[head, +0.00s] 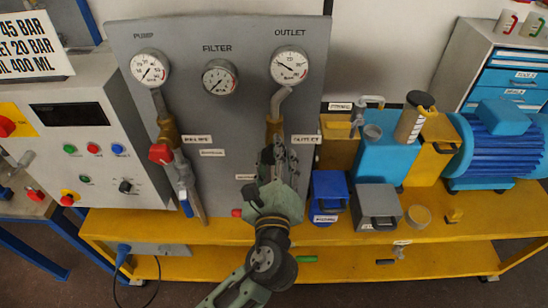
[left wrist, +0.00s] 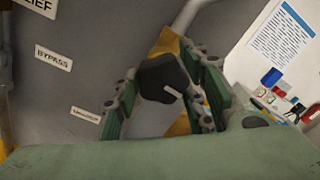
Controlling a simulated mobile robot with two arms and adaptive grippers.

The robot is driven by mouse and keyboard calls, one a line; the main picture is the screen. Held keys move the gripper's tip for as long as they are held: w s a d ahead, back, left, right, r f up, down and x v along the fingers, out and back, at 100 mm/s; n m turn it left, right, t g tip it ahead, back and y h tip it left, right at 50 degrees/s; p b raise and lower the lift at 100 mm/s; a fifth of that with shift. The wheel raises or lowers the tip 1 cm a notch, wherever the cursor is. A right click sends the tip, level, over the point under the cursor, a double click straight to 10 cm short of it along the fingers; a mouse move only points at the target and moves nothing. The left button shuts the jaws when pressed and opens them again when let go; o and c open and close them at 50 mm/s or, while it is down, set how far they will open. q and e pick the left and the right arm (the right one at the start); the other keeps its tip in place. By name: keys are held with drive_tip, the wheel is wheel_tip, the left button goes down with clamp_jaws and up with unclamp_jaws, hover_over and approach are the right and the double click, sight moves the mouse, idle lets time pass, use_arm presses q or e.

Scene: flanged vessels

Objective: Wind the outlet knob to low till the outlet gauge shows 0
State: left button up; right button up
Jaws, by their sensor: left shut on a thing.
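The outlet gauge (head: 290,65) is a round white dial at the top right of the grey panel. Its needle points up and left, off the dial's lower end; the figures are too small to read. The outlet knob (left wrist: 163,78) is black and lobed, with a pale pointer mark, on a brass body. My left gripper (head: 271,160) covers the knob's place below the gauge in the head view. In the left wrist view, the green padded fingers of the left gripper (left wrist: 167,95) stand on both sides of the knob and are shut on it. My right gripper is not in view.
A pump gauge (head: 150,68) and a filter gauge (head: 220,77) share the panel (head: 230,35). A red-capped relief valve (head: 161,154) with a blue lever stands to the left. A blue box (head: 328,192) and a grey box (head: 376,205) stand close on the right.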

use_arm(q)
drive_tip(key=shift+a+f, duration=0.15)
drive_tip(key=o, duration=1.1)
drive_tip(key=shift+c, duration=0.2)
drive_tip(key=shift+s, duration=0.4)
drive_tip(key=s, duration=1.1)
drive_tip(key=shift+s, duration=0.1)
